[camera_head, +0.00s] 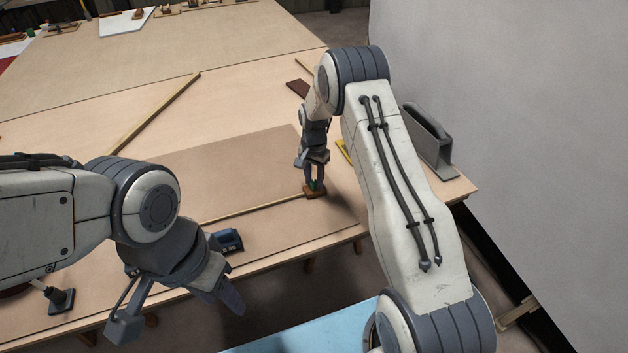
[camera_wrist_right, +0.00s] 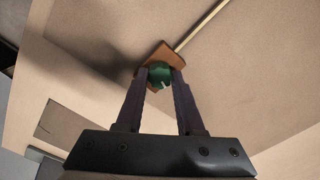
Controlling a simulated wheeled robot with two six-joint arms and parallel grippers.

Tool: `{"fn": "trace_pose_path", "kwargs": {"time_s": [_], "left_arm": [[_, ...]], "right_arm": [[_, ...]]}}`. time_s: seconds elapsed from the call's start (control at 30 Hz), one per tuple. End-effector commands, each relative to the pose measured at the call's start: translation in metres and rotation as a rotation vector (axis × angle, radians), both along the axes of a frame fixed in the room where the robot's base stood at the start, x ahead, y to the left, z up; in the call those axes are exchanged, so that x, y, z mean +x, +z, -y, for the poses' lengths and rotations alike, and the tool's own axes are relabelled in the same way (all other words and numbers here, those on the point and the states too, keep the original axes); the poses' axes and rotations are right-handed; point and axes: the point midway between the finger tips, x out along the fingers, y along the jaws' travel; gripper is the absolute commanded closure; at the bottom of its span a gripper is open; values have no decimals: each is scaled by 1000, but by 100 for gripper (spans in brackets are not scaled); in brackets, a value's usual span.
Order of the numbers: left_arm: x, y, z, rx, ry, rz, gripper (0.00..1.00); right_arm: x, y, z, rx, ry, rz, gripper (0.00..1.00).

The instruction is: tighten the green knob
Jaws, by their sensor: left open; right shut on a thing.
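The green knob (camera_wrist_right: 160,74) sits on a small brown wooden block (camera_wrist_right: 153,57) near the table's front right edge. In the head view the knob (camera_head: 316,185) is mostly hidden by my right gripper (camera_head: 315,178), which points down over it. In the right wrist view the two fingertips of my right gripper (camera_wrist_right: 160,80) are shut on the knob, one on each side. A small white mark shows on the knob. My left gripper (camera_head: 232,300) is open and empty, in front of the table's front edge, away from the knob.
A thin wooden strip (camera_head: 250,209) runs along a brown board (camera_head: 215,170) to the block. A dark blue tool (camera_head: 229,240) lies near the front edge. A grey handled tool (camera_head: 430,140) stands at the right edge. A long stick (camera_head: 155,112) lies further back.

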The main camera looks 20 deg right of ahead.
Motion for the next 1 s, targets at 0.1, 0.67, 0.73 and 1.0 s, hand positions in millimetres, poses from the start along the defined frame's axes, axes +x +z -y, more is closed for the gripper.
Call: {"fn": "trace_pose_path", "kwargs": {"time_s": [0.1,0.67,0.73,1.0], "left_arm": [[0,-1,0,0,0,0,50],[0,-3,0,0,0,0,50],[0,-3,0,0,0,0,50],[0,-3,0,0,0,0,50]], "right_arm": [[0,0,0,0,-69,-1,100],[0,0,0,0,-190,-1,100],[0,0,0,0,-190,-1,100],[0,0,0,0,-189,-1,33]]}}
